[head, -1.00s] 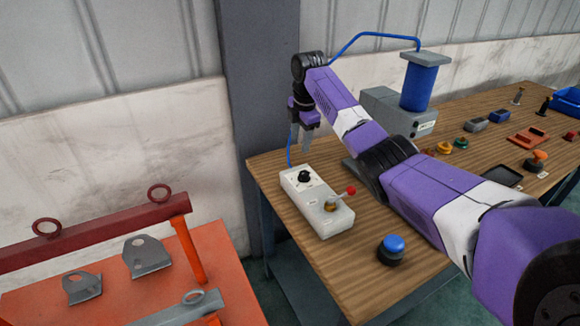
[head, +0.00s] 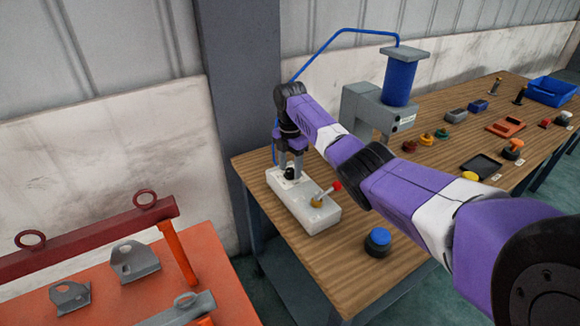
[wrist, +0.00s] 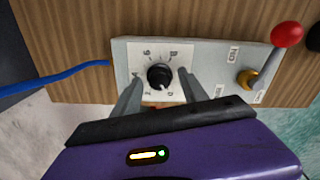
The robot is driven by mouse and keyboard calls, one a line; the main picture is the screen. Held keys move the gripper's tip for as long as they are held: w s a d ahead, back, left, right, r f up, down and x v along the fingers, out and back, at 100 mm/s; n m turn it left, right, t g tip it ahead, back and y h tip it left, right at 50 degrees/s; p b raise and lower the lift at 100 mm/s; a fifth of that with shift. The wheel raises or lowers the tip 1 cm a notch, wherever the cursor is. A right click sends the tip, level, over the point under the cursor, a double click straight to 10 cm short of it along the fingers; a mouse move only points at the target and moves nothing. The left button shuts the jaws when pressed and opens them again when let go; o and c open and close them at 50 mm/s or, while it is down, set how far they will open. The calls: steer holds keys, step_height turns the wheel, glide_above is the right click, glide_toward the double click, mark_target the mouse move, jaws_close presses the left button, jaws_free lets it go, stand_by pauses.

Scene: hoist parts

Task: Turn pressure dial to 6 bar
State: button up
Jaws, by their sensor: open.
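The pressure dial is a black round knob (wrist: 160,76) on a white scale plate with printed marks, set on a pale grey control box (head: 313,216). In the wrist view my gripper (wrist: 157,84) is open, with one grey finger on each side of the knob and gaps between. In the head view my gripper (head: 290,168) points down over the knob (head: 290,174), which is partly hidden by the fingers. The knob's pointer is too small to read surely. A red-tipped lever (head: 327,193) with a brass base stands on the same box.
A blue hose (wrist: 70,76) runs into the box's left end. A grey press with a blue cylinder (head: 398,84) stands behind. An orange bench (head: 110,290) is at left.

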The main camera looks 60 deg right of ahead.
steer(key=shift+c, duration=0.4)
jaws_close()
